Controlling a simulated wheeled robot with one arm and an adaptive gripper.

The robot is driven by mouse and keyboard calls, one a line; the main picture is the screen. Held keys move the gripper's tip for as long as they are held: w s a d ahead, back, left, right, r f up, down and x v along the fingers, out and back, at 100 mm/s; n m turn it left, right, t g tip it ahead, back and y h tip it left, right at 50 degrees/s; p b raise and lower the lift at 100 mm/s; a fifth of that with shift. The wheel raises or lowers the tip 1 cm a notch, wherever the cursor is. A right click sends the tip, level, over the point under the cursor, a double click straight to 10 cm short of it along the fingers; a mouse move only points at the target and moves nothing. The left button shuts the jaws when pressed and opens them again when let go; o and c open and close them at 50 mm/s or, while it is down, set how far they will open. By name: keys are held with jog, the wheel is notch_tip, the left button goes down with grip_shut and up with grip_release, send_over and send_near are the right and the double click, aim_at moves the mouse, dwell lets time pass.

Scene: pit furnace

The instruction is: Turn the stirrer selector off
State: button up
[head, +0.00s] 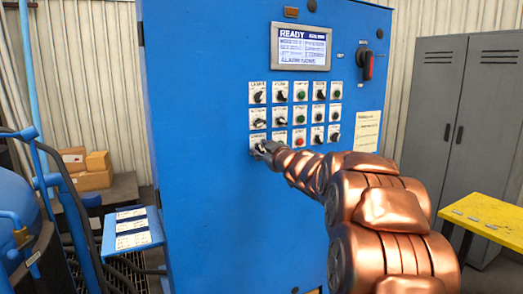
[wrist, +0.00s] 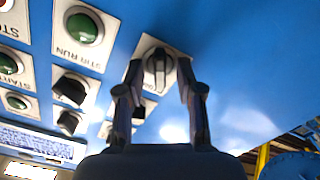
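A selector knob (wrist: 160,68) with a raised grip bar sits on a pale plate in the wrist view. It is the knob at the lower left of the control grid in the head view, mostly hidden by my gripper (head: 262,148). Its label cannot be read, but the green light labelled STIR RUN (wrist: 84,27) is beside it. In the wrist view my gripper (wrist: 160,72) has one finger on each side of the knob, with visible gaps between fingers and knob. The bar looks roughly upright in that view.
The blue cabinet (head: 205,215) carries several knobs and buttons, a READY screen (head: 302,47) and a red-handled switch (head: 367,68). Other black knobs (wrist: 70,89) lie close to my fingers. A yellow table (head: 487,215) and grey lockers (head: 440,100) stand right. A small labelled shelf (head: 132,243) juts out left.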

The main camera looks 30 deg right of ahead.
jog(key=shift+s, duration=0.15)
jog(key=s+a, duration=0.1)
jog(key=s, duration=1)
jog(key=shift+s, duration=0.35)
dwell(0.4)
jog(key=s+a+f+m+g+h, duration=0.1)
jog(key=s+a+f+m+g, duration=0.1)
jog(key=s+a+f+g, duration=0.3)
jog(key=s+a+f+m+g+h, duration=0.1)
jog(key=s+a+f+m+g, duration=0.15)
jog(key=f, duration=0.55)
jog(key=s+a+f+m+g, duration=0.2)
jog(key=s+a+f+g, duration=0.15)
jog(key=f, duration=0.25)
jog(key=s+a+f+g+y, duration=0.1)
jog(key=s+a+f+g, duration=0.2)
jog(key=s+a, duration=0.2)
jog(key=s+a+f+n+g+y, duration=0.1)
jog(key=s+a+f+g, duration=0.2)
jog(key=s+a, duration=0.3)
jog(key=s+a+f+g+y, duration=0.1)
jog(key=s+a, duration=0.4)
jog(key=s, duration=0.9)
jog(key=shift+a+f+g+y, duration=0.25)
jog(key=shift+f+g+y, duration=0.05)
jog(key=shift+f+g, duration=0.65)
